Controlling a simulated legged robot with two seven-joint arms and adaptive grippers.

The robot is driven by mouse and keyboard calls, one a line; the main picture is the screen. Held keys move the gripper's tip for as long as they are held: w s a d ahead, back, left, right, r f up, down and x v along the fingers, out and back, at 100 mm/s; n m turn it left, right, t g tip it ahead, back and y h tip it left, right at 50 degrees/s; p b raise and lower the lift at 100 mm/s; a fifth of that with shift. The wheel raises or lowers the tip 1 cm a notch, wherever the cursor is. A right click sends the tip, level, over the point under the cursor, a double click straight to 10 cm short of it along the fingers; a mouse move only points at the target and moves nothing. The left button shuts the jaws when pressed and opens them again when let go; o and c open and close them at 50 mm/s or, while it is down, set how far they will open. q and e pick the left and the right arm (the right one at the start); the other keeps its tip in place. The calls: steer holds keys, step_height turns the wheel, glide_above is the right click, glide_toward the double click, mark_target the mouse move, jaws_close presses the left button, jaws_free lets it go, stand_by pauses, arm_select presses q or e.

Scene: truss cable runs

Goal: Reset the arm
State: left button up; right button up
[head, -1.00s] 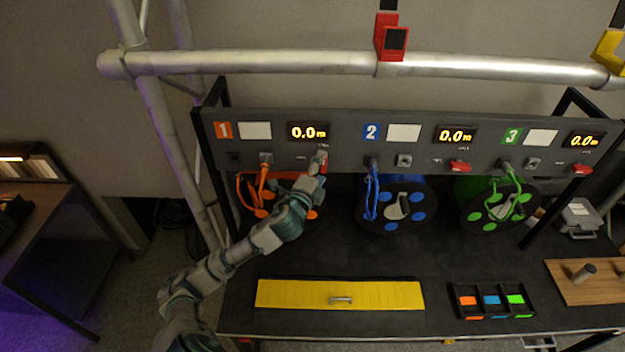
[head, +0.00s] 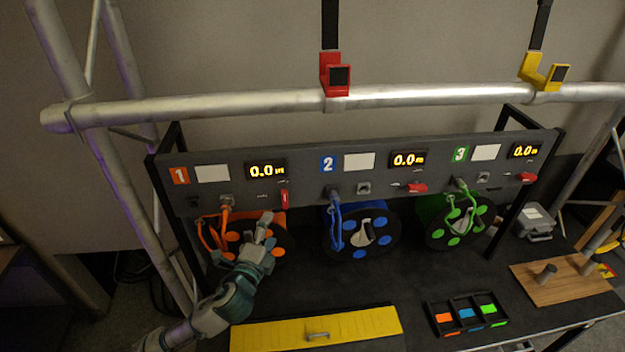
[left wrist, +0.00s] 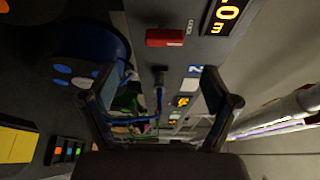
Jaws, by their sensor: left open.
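My left gripper (head: 264,222) is open and empty in front of the orange reel (head: 236,238), a little below and left of the station 1 red switch (head: 285,198). That switch stands upright, while the red switches of station 2 (head: 417,188) and station 3 (head: 526,177) lie sideways. In the left wrist view the two fingers of the gripper (left wrist: 160,92) are spread wide, with a red switch (left wrist: 165,38) and the blue reel (left wrist: 88,55) beyond them. My right gripper is not in view.
The dark panel (head: 375,165) shows several 0.0 m displays. A metal truss tube (head: 230,102) runs above it, with a red clip (head: 337,75) and a yellow clip (head: 545,74). A yellow lid (head: 270,334), a colour tray (head: 468,329) and a wooden board (head: 560,285) lie on the bench.

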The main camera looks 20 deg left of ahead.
arm_select(q)
steer(key=s+d+f+n+g, duration=0.2)
steer(key=s+f+n+g, duration=0.15)
steer(key=f, duration=0.65)
steer(key=s+d+f+n+g, duration=0.2)
steer(key=s+f+n+g, duration=0.15)
steer(key=f, duration=0.65)
steer(key=s+d+f+n+g+h, duration=0.2)
steer(key=s+d+f+n+g, duration=0.25)
steer(key=s+f, duration=0.4)
steer(key=s+d+f+n+g+h, duration=0.1)
steer(key=s+d+f+n+g, duration=0.3)
steer(key=s+f, duration=0.5)
step_height(320, 180, down, 29)
steer(key=s+m+b, duration=0.1)
steer(key=s+b, duration=0.2)
steer(key=b, duration=0.2)
steer(key=s+a+f+g+b, duration=0.1)
steer(key=s+f+b, duration=0.3)
steer(key=s+f, duration=1.3)
step_height(320, 180, down, 2)
steer(key=shift+a+f, duration=0.1)
steer(key=shift+a, duration=0.55)
